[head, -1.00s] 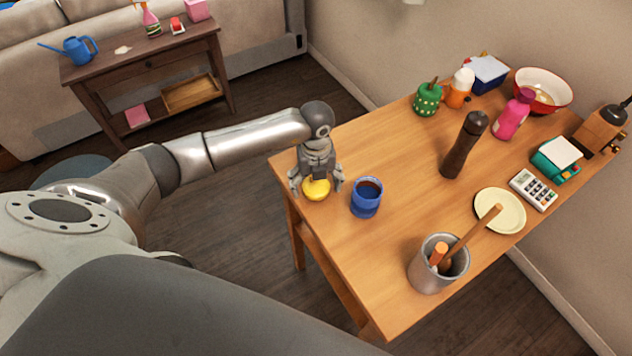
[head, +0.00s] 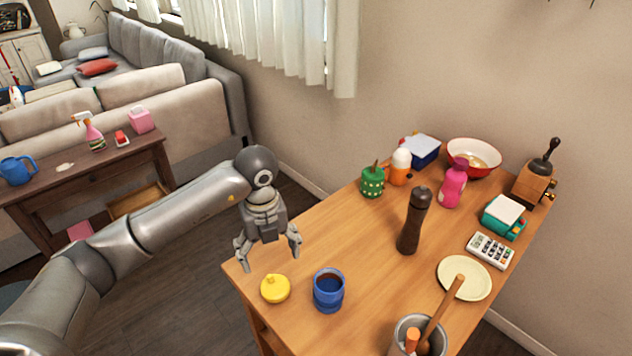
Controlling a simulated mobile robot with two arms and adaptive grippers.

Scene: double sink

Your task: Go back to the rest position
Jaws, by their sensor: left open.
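My left gripper (head: 268,248) is open and empty. It hangs above the near left corner of the wooden table (head: 370,290), fingers pointing down. A small yellow lidded object (head: 275,289) sits on the table just below and in front of it, apart from the fingers. A blue cup (head: 328,290) with dark contents stands upright to the right of the yellow object. My right gripper is not in view.
A dark pepper mill (head: 413,222), a plate (head: 464,278) and a metal pot with wooden tools (head: 420,338) stand farther right. A pink bottle (head: 453,184), green jar (head: 372,181) and red bowl (head: 473,158) stand at the back. A side table (head: 90,185) is at left.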

